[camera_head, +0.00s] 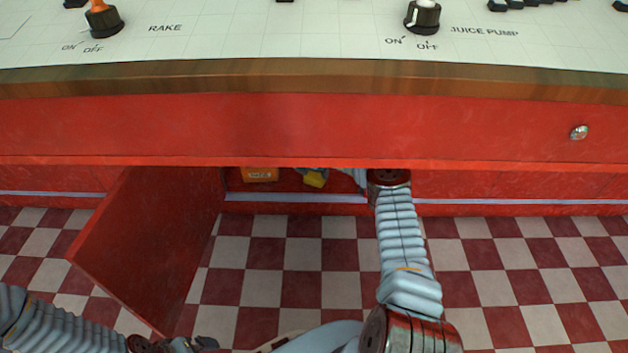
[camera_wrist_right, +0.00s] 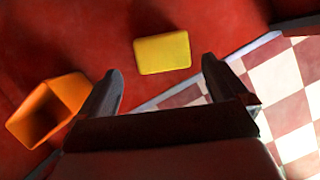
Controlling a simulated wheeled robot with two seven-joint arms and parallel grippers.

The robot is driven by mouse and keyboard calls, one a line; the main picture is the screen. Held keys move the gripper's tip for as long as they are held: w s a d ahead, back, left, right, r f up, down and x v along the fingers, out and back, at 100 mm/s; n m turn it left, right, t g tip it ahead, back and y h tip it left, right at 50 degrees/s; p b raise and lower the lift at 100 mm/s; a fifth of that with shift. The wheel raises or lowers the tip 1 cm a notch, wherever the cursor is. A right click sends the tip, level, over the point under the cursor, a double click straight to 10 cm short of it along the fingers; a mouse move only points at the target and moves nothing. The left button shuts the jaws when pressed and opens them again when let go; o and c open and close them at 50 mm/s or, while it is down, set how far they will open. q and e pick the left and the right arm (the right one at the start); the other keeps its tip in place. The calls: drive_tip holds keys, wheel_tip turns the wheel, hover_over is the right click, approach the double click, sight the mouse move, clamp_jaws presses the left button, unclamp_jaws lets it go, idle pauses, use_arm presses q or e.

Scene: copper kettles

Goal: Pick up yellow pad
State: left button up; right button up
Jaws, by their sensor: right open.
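The yellow pad (camera_head: 314,180) lies inside the red cabinet under the counter, seen through the open door. In the right wrist view the yellow pad (camera_wrist_right: 162,53) is a small rounded block on the red cabinet floor. My right gripper (camera_wrist_right: 161,66) is open, with its two dark fingers on either side of the pad's near edge and nothing held between them. In the head view my right arm reaches into the cabinet, and the counter partly hides its gripper. My left gripper (camera_head: 200,343) is at the bottom left, outside the cabinet; its jaws are too small to judge.
An orange open box (camera_head: 260,174) stands left of the pad; it also shows beside the left finger in the right wrist view (camera_wrist_right: 45,110). The red cabinet door (camera_head: 150,245) hangs open on the left. The counter (camera_head: 300,80) overhangs the opening. The checkered floor is clear.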

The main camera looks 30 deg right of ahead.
sight(315, 175)
drive_tip(key=x, duration=0.2)
drive_tip(key=b+x, duration=0.1)
drive_tip(key=x, duration=0.1)
drive_tip(key=b+x, duration=0.1)
drive_tip(key=x, duration=0.1)
drive_tip(key=shift+d, duration=0.3)
drive_tip(key=shift+r, duration=0.1)
drive_tip(key=shift+c, duration=0.3)
drive_tip(key=c, duration=0.8)
drive_tip(key=shift+r, duration=0.1)
